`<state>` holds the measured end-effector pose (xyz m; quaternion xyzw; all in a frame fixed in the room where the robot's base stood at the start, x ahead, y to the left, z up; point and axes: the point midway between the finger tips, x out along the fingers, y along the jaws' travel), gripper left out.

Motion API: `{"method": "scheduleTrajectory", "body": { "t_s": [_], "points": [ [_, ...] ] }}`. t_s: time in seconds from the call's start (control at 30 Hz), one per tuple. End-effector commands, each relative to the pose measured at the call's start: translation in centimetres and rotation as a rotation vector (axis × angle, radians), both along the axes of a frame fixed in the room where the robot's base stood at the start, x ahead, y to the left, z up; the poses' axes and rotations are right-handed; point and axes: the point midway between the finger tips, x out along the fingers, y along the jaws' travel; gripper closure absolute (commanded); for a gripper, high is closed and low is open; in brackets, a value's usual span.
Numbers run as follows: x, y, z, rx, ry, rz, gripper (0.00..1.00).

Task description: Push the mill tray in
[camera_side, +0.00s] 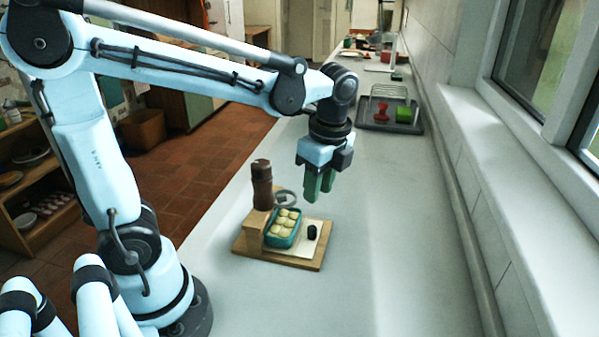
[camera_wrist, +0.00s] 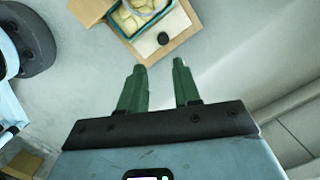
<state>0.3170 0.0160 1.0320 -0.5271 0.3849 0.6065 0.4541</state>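A teal tray (camera_side: 284,240) holding several pale round pieces sits on a wooden board (camera_side: 262,251) on the counter, beside a wooden block and a tall brown cylinder (camera_side: 262,186), which look like a mill. A small black knob-like piece (camera_side: 312,232) stands on the pale sheet to its right. In the wrist view, the teal tray (camera_wrist: 150,22) is cut off by the top edge and the black piece (camera_wrist: 163,38) shows just beyond the fingertips. My gripper (camera_side: 318,198) hangs above the counter, behind the board in the side view. Its green fingers (camera_wrist: 158,66) are apart with nothing between them.
A dark tray (camera_side: 375,127) with a wire rack, a red item (camera_side: 382,112) and a green block (camera_side: 404,114) stand farther back on the counter (camera_side: 400,220). The wall and window sill run along the right. The counter right of the board is clear.

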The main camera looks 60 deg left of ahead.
Motion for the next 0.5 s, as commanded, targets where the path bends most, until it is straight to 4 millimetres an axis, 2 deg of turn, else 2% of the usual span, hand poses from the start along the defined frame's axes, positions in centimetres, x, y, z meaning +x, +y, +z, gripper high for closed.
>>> {"method": "scheduleTrajectory", "body": {
  "t_s": [0.03,0.2,0.37,0.5],
  "points": [
    [0.0,-1.0,-0.1,0.048,0.013,-0.076,0.68],
    [0.0,-2.8,0.0,0.190,0.038,-0.257,0.68],
    [0.0,-3.2,-0.1,0.242,0.045,-0.317,0.68],
    [0.1,-2.8,-1.0,0.244,0.046,-0.314,0.68]
  ]
}}
